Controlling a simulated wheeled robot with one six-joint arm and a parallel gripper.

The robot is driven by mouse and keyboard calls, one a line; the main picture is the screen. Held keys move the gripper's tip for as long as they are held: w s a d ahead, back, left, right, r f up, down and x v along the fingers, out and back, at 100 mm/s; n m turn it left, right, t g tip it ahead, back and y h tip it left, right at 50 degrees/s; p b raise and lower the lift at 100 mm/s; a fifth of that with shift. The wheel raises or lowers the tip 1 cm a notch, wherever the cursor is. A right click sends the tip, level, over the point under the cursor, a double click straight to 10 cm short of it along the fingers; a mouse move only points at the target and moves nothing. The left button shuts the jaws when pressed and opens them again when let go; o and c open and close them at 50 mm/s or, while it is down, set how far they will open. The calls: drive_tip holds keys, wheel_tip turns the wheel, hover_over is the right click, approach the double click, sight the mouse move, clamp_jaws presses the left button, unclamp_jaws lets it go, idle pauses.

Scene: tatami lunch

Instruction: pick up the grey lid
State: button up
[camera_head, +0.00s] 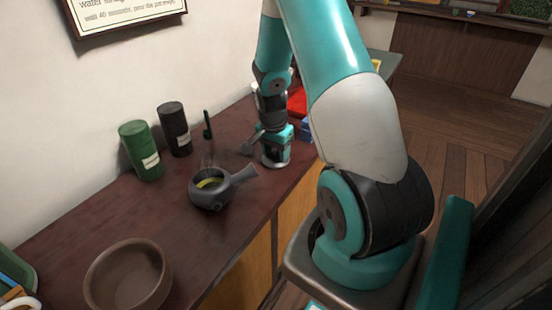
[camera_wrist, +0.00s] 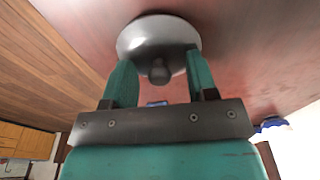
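The grey lid (camera_wrist: 157,33) is a round, shiny disc with a dark knob (camera_wrist: 159,72) in the wrist view. It lies on the reddish-brown counter. My gripper (camera_wrist: 161,72) is open, with one teal finger on each side of the knob. Gaps show between the knob and both fingers. In the head view my gripper (camera_head: 275,152) points down, low over the counter's far part. The lid cannot be told clearly from my gripper there. A dark grey teapot (camera_head: 208,197) stands nearer, uncovered, with yellow-green contents and a side handle pointing toward my gripper.
A green canister (camera_head: 141,151) and a black canister (camera_head: 174,129) stand by the wall. A brown bowl (camera_head: 128,277) is at the near end. Red and blue things lie behind my gripper.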

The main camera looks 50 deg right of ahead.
clamp_jaws()
drive_tip(key=shift+a, duration=0.1)
